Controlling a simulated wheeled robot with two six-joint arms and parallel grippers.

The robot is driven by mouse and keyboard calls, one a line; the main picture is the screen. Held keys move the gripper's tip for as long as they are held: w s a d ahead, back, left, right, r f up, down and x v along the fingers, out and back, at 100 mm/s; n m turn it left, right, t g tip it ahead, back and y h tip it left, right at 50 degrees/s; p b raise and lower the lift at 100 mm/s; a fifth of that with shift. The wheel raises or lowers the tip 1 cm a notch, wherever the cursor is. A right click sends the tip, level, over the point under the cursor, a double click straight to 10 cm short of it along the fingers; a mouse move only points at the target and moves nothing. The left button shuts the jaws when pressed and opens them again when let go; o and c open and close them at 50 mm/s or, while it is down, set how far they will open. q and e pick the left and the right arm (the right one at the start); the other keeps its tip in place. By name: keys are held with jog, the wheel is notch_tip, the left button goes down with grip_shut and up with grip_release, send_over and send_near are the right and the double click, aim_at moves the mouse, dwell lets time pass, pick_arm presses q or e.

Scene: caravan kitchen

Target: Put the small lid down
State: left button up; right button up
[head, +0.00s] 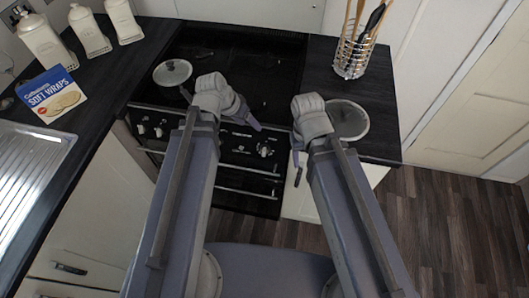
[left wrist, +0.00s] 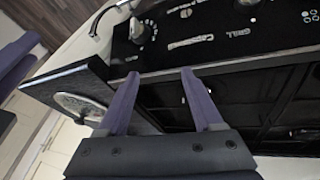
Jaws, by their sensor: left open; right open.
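Two round glass lids with pale rims are in the head view. The other lid (head: 349,119) lies on the dark worktop right of the cooker, beside my right gripper. I cannot tell surely which is the small one. A lid (left wrist: 84,107) also shows on a dark worktop in the left wrist view. My left gripper (head: 244,113) is open in front of the cooker; its fingers (left wrist: 158,76) have nothing between them. My right gripper (head: 298,165) is open at the worktop's front edge, partly hidden by its wrist.
A utensil holder (head: 353,58) stands at the back of the right worktop. A soft wraps box (head: 51,94) and white canisters (head: 89,32) stand on the left worktop near the sink drainer (head: 30,165). The cooker front (head: 225,148) has knobs and handles. Much of the hob is clear.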

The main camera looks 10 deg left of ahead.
pick_arm(q)
jog(key=s+d+f+g+y, duration=0.1)
jog(key=s+d+g+y, duration=0.2)
jog(key=s, duration=0.7)
jog(key=shift+d+f+y, duration=0.35)
jog(key=shift+d+y, duration=0.65)
jog(key=shift+d, duration=0.95)
jog(key=shift+w, duration=0.1)
